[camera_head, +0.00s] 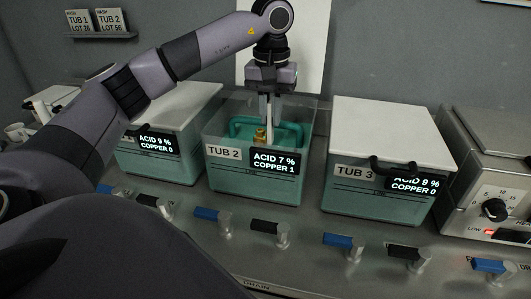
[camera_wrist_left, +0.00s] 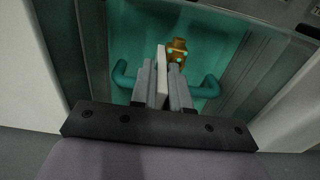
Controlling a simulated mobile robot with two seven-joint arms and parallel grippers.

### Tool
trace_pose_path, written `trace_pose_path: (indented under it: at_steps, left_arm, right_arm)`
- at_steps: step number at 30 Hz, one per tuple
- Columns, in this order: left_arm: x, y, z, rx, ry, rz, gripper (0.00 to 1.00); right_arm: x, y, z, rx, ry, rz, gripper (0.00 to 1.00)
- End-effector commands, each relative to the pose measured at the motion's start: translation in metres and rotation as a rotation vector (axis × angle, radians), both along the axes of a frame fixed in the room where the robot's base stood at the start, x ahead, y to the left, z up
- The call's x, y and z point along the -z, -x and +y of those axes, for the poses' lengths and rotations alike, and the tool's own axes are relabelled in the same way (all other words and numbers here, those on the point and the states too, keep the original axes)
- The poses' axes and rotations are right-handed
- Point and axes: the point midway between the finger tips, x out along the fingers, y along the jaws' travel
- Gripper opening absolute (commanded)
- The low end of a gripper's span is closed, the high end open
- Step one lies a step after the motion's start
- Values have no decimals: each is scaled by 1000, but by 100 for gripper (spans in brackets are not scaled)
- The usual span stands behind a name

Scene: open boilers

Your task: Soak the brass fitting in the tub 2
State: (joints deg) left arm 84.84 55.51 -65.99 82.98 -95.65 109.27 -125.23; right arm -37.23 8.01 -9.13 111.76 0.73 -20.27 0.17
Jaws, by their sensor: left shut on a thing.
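Tub 2 (camera_head: 228,180) stands in the middle with its lid (camera_head: 312,50) raised behind it; its display reads "ACID 7 % COPPER 1". Inside are teal liquid and a teal handle (camera_head: 291,128), which also shows in the left wrist view (camera_wrist_left: 208,88). My left gripper (camera_head: 268,118) points down into the tub's opening, its fingers closed together. The brass fitting (camera_head: 260,136) is at the fingertips, inside the tub; in the left wrist view the fitting (camera_wrist_left: 178,50) shows just beyond them, within the teal area. Whether it touches the liquid I cannot tell. My right gripper is out of view.
Tub 3 (camera_head: 370,203) at right and another tub (camera_head: 150,163) at left have closed white lids, both displays reading 9 % acid, copper 0. Blue and black valve handles (camera_head: 206,214) line the front. A control box with a dial (camera_head: 494,209) stands far right. Cards (camera_head: 95,20) sit on a wall shelf.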

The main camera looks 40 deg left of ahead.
Motion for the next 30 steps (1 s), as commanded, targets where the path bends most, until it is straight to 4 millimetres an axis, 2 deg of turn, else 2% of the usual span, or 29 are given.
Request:
trace_pose_path:
  at_steps: [24, 30]
  left_arm:
    - [-67, -1, 0, 1, 1, -5, 0]
    - [-74, 0, 0, 0, 1, -3, 0]
  right_arm:
    - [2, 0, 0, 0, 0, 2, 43]
    - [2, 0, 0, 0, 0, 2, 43]
